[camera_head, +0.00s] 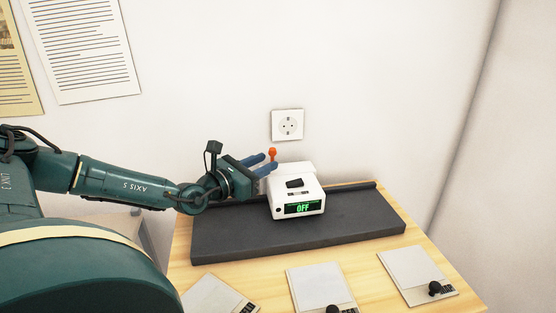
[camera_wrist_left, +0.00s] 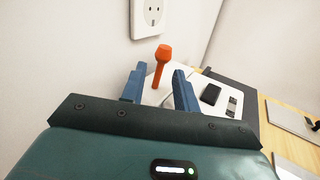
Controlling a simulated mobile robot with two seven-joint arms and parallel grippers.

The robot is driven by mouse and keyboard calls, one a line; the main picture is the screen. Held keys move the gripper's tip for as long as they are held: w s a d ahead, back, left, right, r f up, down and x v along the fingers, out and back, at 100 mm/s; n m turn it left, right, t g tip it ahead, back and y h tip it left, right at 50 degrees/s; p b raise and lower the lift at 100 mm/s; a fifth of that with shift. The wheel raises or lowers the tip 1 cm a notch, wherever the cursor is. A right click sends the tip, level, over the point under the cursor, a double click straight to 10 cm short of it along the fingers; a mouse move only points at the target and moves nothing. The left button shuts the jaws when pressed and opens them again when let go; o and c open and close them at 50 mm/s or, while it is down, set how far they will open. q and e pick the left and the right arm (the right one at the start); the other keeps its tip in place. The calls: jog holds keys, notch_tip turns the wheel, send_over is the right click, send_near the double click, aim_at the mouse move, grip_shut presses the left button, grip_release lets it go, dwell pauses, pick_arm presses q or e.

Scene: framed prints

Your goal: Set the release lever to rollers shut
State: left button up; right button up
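The white laminator-like device (camera_head: 296,191) stands on a dark grey mat (camera_head: 240,236), its green display reading OFF. An orange-tipped lever (camera_head: 272,154) rises at its back left. In the left wrist view the orange lever (camera_wrist_left: 161,62) stands nearly upright between the two blue fingers. My left gripper (camera_head: 268,163) is beside the device's left side, at the lever. In the left wrist view, my left gripper (camera_wrist_left: 159,82) is open, with a gap on each side of the lever. The lever's base is partly hidden. My right gripper is not in view.
A wall socket (camera_head: 288,124) is close behind the device. White plates with black knobs (camera_head: 417,275) lie along the front of the wooden table (camera_head: 385,207). Printed sheets (camera_head: 82,50) hang on the wall at left. The mat right of the device is clear.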

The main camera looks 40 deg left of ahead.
aim_at(272, 158)
pick_arm(q)
jog(key=w, duration=0.3)
jog(key=shift+w+d+r, duration=0.1)
jog(key=shift+w+r, duration=0.05)
jog(key=shift+w, duration=0.15)
jog(key=shift+w+d+p, duration=0.1)
jog(key=shift+w+p, duration=0.2)
jog(key=shift+w, duration=0.6)
grip_shut()
